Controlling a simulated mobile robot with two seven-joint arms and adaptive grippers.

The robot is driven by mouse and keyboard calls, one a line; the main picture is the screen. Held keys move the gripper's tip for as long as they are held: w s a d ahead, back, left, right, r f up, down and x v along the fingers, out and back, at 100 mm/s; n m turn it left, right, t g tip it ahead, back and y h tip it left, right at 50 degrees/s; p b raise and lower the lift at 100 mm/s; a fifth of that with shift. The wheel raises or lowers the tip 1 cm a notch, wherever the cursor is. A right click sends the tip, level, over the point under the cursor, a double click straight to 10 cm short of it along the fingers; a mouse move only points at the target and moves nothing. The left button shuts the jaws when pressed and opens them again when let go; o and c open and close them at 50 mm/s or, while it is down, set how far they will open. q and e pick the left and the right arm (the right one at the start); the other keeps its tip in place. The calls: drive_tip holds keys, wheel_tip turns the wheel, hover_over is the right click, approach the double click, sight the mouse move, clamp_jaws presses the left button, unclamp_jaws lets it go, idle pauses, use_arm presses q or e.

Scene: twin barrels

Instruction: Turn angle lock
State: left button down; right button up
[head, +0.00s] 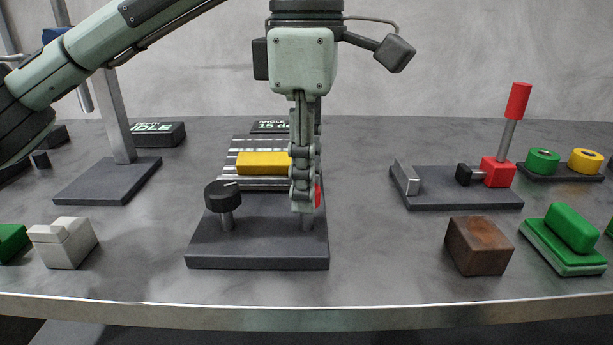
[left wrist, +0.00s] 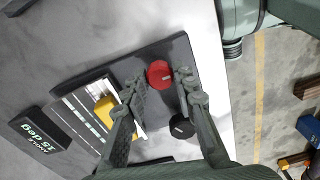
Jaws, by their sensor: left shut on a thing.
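A dark base plate (head: 255,255) carries a black knob (head: 222,195) on a post, a yellow block (head: 262,163) on a striped scale, and a red knob (head: 317,196). My left gripper (head: 304,198) points down and is shut on the red knob, hiding most of it in the head view. In the left wrist view the red knob (left wrist: 160,74) lies between the fingertips, with the black knob (left wrist: 181,127) beside the right finger. A sign (head: 270,127) behind reads "ANGLE 15 deg", partly hidden by the fingers. My right gripper is not in view.
To the right stands a plate with a red lever (head: 517,102). A brown block (head: 478,246) and a green block (head: 571,228) lie near the front right. A pale block (head: 63,242) and a metal post (head: 117,115) stand left. The table between is clear.

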use_arm(q)
drive_tip(key=shift+r, duration=0.1)
idle(0.3)
drive_tip(key=c, duration=1.2)
unclamp_jaws()
wheel_tip(320, 180, up, 12)
